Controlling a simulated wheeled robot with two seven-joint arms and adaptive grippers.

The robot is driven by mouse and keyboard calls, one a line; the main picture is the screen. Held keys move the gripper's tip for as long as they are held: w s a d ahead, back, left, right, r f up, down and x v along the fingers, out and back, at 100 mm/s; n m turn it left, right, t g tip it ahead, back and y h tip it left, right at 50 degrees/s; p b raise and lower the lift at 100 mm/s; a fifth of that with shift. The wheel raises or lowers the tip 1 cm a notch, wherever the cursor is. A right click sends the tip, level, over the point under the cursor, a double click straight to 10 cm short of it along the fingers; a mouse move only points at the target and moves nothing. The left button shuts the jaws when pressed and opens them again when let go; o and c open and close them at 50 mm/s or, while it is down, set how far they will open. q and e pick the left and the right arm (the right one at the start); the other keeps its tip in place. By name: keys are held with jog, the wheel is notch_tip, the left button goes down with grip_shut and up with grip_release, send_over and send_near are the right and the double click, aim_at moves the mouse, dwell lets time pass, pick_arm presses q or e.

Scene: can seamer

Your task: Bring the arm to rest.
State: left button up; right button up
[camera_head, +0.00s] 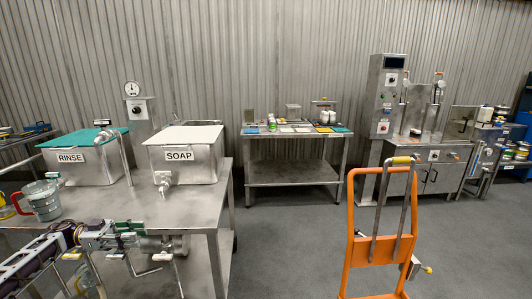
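My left arm comes in at the lower left, and my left gripper (118,236) is at the front of the steel wash table (196,205). Metal and green parts overlap around its tip, so I cannot tell whether its fingers are open or shut, or whether it holds anything. My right gripper is not in view. A glass jug with a red handle (43,200) stands on the table behind my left arm.
The RINSE tank (84,170) with a green lid and the SOAP tank (187,165) with a pale lid stand on the wash table. An orange hand truck (347,242) stands at front right. A work table (292,173) and a steel machine (385,100) are behind. Grey floor (285,245) is clear between.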

pick_arm(q)
jog(key=w+d+f+n+t+y, duration=0.1)
jog(key=w+d+f+n+t, duration=0.3)
jog(key=d, duration=0.3)
jog(key=w+d+f+n+t+y, duration=0.1)
jog(key=w+d+f+t, duration=0.2)
jog(key=d+f+t, duration=0.4)
jog(key=d+f+n+t+y, duration=0.3)
jog(key=d+f+n+y, duration=0.35)
jog(key=f+y, duration=0.3)
jog(key=s+f+n+g+y, duration=0.4)
jog(key=s+f+g+y, duration=0.1)
jog(key=s+f, duration=0.95)
jog(key=s+f+g, duration=0.2)
jog(key=s+g, duration=0.2)
jog(key=s, duration=0.6)
jog(key=s+d+f+g, duration=0.1)
jog(key=s+g, duration=0.3)
jog(key=s, duration=0.7)
jog(key=shift+s+f+m+y+p, duration=0.2)
jog(key=shift+f+m+y+p, duration=0.2)
jog(key=shift+f, duration=0.4)
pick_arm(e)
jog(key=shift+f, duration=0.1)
pick_arm(q)
jog(key=shift+d+f, duration=0.1)
jog(key=shift+f, duration=0.05)
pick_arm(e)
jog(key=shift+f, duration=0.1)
